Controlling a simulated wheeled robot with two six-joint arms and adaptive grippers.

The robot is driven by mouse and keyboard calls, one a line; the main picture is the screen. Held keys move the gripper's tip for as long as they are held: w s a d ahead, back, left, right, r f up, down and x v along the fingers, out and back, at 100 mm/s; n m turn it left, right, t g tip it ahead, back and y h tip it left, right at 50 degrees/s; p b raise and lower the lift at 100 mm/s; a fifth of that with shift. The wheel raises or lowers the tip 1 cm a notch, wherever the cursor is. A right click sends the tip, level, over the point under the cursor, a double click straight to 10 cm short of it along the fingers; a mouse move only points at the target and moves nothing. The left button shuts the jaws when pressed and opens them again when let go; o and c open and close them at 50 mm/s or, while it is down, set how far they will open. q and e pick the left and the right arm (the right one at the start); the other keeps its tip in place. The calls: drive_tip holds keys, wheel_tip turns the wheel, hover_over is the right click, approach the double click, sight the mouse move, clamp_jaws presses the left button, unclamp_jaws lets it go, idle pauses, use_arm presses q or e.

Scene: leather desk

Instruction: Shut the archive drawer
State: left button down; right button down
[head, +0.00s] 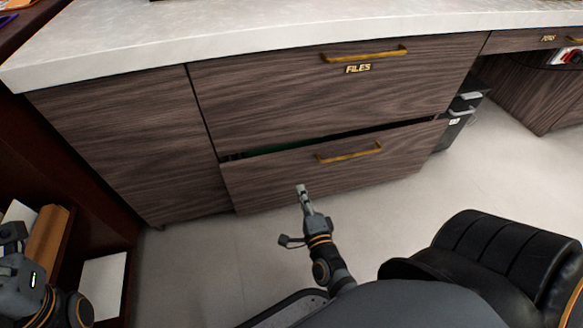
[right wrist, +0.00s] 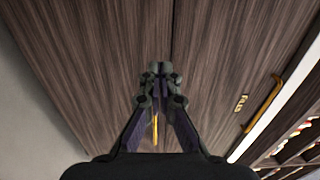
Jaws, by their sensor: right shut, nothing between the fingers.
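The lower drawer (head: 270,184) has a dark wood front and a brass handle (head: 349,152). It stands slightly open, with a dark gap and a strip of green showing along its top edge. No label shows on it. My right gripper (head: 302,188) is shut and empty at the lower drawer's front, left of and below the handle. In the right wrist view its closed fingertips (right wrist: 158,70) point at the wood; I cannot tell whether they touch it. A brass handle (right wrist: 155,130) shows between the finger linkages. My left gripper (head: 14,236) is at the left edge, partly cut off.
The upper drawer (head: 300,98), labelled FILES, is closed under a pale countertop (head: 230,28). A black chair (head: 490,262) stands at the right. A dark shelf with books (head: 47,240) is at the left. Pale floor (head: 185,255) lies clear before the cabinet.

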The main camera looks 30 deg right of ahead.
sight(289, 158)
drive_tip(key=x, duration=1.1)
drive_tip(key=shift+a, duration=0.1)
